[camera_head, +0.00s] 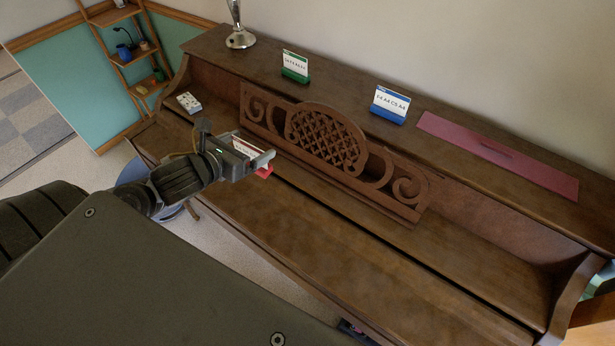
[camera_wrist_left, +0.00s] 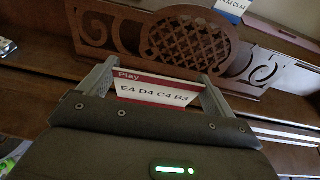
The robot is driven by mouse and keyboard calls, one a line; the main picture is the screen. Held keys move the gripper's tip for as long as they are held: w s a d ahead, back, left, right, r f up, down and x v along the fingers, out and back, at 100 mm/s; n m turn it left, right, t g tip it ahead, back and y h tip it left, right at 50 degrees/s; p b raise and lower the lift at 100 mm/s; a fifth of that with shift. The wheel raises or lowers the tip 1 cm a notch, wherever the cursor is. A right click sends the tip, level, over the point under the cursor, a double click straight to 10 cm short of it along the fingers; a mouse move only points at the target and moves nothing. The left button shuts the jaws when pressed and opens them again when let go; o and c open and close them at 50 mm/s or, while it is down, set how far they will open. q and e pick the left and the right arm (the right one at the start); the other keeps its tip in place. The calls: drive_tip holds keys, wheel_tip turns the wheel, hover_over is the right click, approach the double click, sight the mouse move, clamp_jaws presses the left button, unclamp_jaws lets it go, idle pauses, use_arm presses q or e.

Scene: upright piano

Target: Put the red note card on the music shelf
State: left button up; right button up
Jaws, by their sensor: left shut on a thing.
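The red note card (camera_wrist_left: 155,90), white with a red band and "E4 D4 C4 B3" on it, is held upright between the fingers of my left gripper (camera_wrist_left: 155,82). In the head view my left gripper (camera_head: 265,158) is shut on the card and partly hides it; the card's red base (camera_head: 264,172) shows below the fingers. The gripper is over the piano's front part, left of and in front of the carved music rest (camera_head: 327,138). The ledge at the foot of the rest (camera_head: 400,236) shows bare on the right. My right gripper is not in view.
On the piano top stand a green card (camera_head: 295,66), a blue card (camera_head: 390,104) and a metal lamp base (camera_head: 240,39). A maroon cloth strip (camera_head: 500,155) lies at the right. A small white item (camera_head: 189,102) sits at the left end. A wooden shelf rack (camera_head: 128,52) stands by the wall.

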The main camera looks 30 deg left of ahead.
use_arm(q)
drive_tip(key=shift+s+f+h, duration=0.2)
drive_tip(key=shift+s+h, duration=0.1)
drive_tip(key=shift+s, duration=0.25)
drive_tip(key=shift+d+f, duration=0.1)
drive_tip(key=w+f+b, duration=0.1)
drive_tip(key=b, duration=0.2)
drive_tip(key=shift+w+d+f+m+b, duration=0.1)
drive_tip(key=shift+w+m+b, duration=0.2)
drive_tip(key=shift+w+b, duration=0.1)
drive_tip(key=w+f+p, duration=0.3)
drive_tip(key=w+f, duration=0.5)
drive_tip(key=w, duration=0.3)
drive_tip(key=shift+w, duration=0.4)
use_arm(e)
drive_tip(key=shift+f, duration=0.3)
